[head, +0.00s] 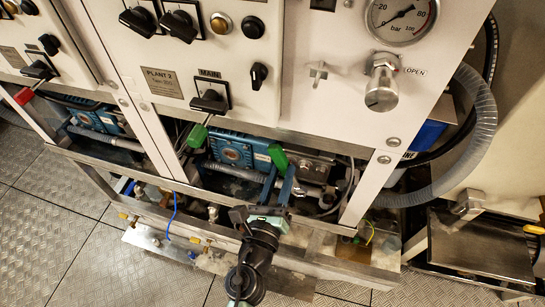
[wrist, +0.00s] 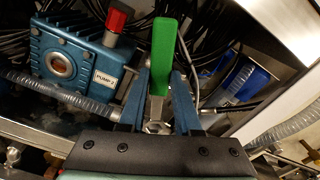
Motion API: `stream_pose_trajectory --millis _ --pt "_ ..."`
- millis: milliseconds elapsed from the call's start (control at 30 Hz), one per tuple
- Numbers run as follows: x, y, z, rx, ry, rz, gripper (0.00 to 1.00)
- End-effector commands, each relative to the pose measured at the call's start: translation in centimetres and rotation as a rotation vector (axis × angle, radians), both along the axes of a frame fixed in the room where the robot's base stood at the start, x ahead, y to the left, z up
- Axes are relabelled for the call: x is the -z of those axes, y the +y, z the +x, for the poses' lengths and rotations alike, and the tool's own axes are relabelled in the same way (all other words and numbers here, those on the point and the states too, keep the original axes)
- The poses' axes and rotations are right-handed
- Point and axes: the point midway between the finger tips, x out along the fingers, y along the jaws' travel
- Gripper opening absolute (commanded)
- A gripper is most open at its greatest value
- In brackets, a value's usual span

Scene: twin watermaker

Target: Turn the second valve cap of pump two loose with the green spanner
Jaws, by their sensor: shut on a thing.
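My gripper (head: 277,180) reaches into the right bay below the panel, its two blue fingers shut on the green spanner (head: 278,157). In the wrist view the spanner's green handle (wrist: 162,50) stands up between the fingers (wrist: 161,95). A small metal part shows at the foot of the fingers, but I cannot tell whether the spanner sits on a valve cap. The blue pump two (wrist: 72,62), with a round sight glass and a label, is left of the fingers; it also shows in the head view (head: 232,152). The valve caps are not clearly visible.
A metal frame rail (head: 120,170) runs below the bay, and a white post (head: 370,187) stands to its right. A green-handled lever (head: 197,135) is at the bay's left. A grey corrugated hose (head: 470,150) bends down at the right. Black cables crowd behind the pump.

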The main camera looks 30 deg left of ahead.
Motion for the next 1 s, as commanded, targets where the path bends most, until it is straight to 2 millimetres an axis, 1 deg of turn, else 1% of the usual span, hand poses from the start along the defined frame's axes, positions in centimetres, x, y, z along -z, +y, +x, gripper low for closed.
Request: stream_pose_trajectory --millis 33,200,300,400,567,1000 --pt "0.2 -1.2 0.5 0.009 0.03 0.092 0.0" --pt "0.0 -4.8 1.6 0.018 0.137 0.461 0.0" --pt "-0.4 -6.5 2.0 0.015 0.177 0.642 0.0" --pt "-0.8 -7.5 2.1 0.008 0.203 0.764 0.0" --pt "-1.2 -8.1 2.5 0.003 0.216 0.838 0.0" --pt "-1.2 -7.3 5.1 0.003 0.215 0.835 0.0"
